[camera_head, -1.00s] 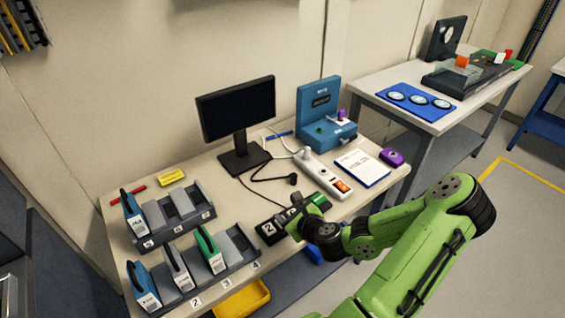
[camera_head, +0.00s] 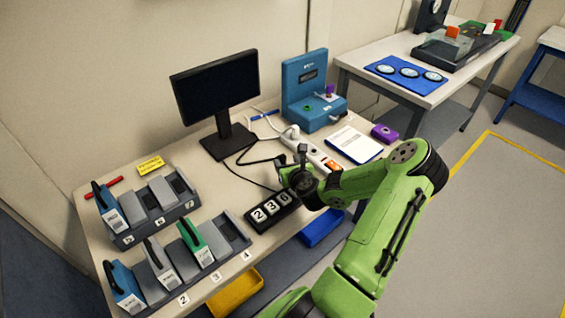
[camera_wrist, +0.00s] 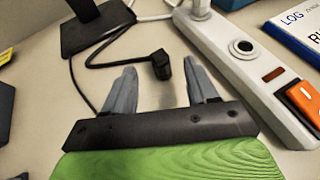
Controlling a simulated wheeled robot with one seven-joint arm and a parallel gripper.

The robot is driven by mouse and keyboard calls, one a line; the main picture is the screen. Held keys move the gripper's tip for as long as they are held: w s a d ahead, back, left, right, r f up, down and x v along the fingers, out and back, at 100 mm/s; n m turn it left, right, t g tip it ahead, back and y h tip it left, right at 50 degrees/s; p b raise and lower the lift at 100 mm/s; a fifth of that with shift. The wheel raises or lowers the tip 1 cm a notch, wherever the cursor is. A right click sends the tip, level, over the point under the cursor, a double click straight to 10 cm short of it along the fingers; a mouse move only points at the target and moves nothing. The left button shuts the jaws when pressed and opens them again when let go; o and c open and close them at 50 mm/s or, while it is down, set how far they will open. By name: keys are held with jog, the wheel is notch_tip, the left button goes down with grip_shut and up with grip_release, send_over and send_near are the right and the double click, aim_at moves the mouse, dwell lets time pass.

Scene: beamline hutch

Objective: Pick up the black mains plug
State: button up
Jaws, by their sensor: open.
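The black mains plug (camera_wrist: 161,66) lies on the table at the end of a black cable, beside the white power strip (camera_wrist: 240,70). In the wrist view it sits beyond and between my fingertips, apart from them. My gripper (camera_wrist: 162,88) is open and empty, its two grey fingers spread. In the head view my gripper (camera_head: 292,172) is over the table near the strip, and the plug is hard to make out beside it.
The monitor (camera_head: 216,88) stands behind, its base (camera_wrist: 92,30) to the left of the plug. A white plug stands in the strip, which has an orange switch (camera_wrist: 304,98). A numbered black block (camera_head: 270,209), slotted racks (camera_head: 170,265) and a log book (camera_head: 354,144) are nearby.

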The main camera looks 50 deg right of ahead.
aim_at(283, 157)
jog(key=b+x, duration=0.1)
jog(key=x, duration=0.4)
jog(key=shift+w+d+f, duration=0.1)
jog(key=shift+w+d, duration=0.1)
jog(key=shift+w, duration=0.15)
jog(key=shift+s, duration=0.1)
jog(key=shift+c, duration=0.3)
jog(key=c, duration=1)
